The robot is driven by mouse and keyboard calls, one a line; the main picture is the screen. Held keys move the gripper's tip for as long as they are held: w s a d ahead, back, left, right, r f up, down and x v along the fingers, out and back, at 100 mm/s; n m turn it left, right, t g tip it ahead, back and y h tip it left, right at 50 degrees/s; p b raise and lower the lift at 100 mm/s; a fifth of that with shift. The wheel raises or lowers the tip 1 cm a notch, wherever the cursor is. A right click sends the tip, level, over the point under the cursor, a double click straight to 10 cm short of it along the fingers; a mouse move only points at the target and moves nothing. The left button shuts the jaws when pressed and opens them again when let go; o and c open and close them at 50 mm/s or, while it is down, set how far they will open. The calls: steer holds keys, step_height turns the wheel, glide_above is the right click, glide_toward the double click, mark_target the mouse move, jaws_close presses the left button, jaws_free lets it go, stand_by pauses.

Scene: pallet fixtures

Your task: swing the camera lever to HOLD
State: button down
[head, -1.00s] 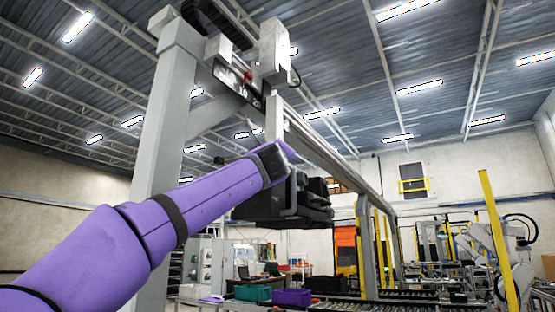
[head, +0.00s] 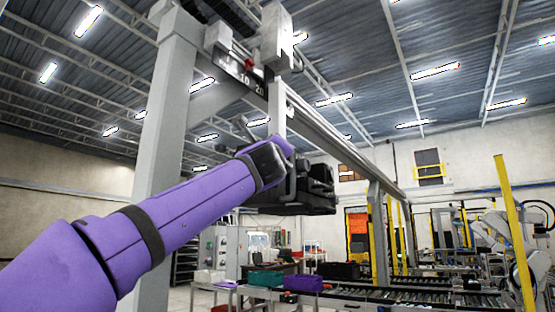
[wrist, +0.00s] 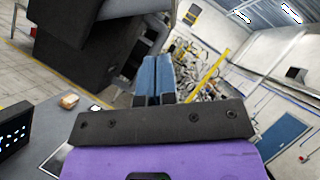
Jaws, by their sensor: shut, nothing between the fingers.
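I cannot make out a lever marked HOLD in either view. In the head view a red knob (head: 249,64) sits by a black scale plate (head: 238,74) with white numbers, high on the grey gantry. It may or may not be part of the lever. My gripper shows in the wrist view (wrist: 153,68) with its two blue-grey fingers together and nothing between them. In the head view my purple arm rises to below the gantry beam, and its wrist hides the fingers and part of what lies behind.
A thick grey post (head: 166,130) stands just behind my arm. A black box-shaped unit (head: 318,190) hangs under the beam beside my wrist. The wrist view shows a large dark box (wrist: 85,50) close at upper left and a screen (wrist: 14,135). Conveyors and yellow posts stand at right.

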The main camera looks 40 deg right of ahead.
steer(key=v, duration=0.7)
steer(key=shift+s+f, duration=0.2)
steer(key=shift+s, duration=0.2)
steer(key=shift+r, duration=0.1)
